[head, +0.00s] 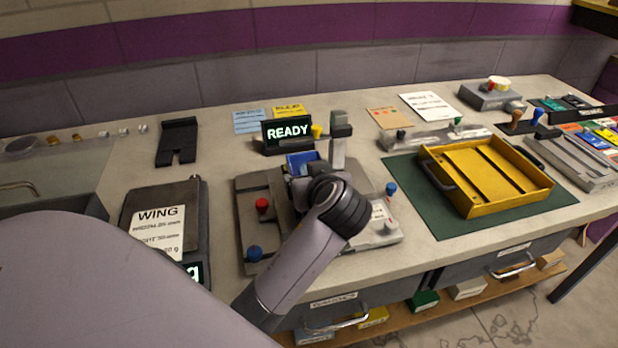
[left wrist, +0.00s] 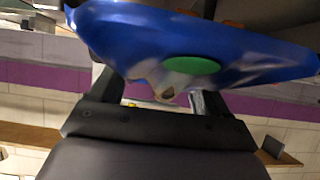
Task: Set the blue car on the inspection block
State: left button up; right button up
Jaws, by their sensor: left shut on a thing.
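The blue car (left wrist: 200,50) fills the top of the left wrist view, with a green oval on its side. My left gripper (left wrist: 155,105) is shut on it. In the head view a blue piece of the car (head: 302,160) shows just beyond my left gripper (head: 300,172), over the grey fixture in the middle of the bench. My wrist and forearm hide much of this spot. I cannot tell which part there is the inspection block, or whether the car touches anything below. My right gripper is not in view.
A lit READY sign (head: 288,131) and a grey post (head: 339,148) stand close behind the gripper. Red (head: 262,204) and blue (head: 254,253) knobs stick up at its left. A yellow tray (head: 510,196) lies on a green mat (head: 420,205) at right.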

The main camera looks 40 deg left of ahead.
pick_arm(q)
jog(key=shift+d+r, duration=0.1)
jog(key=shift+f+b, duration=0.3)
jog(key=shift+f, duration=0.35)
jog(key=o, duration=1)
jog(key=shift+o, duration=0.6)
jog(key=shift+s, duration=0.1)
jog(key=shift+r, duration=0.1)
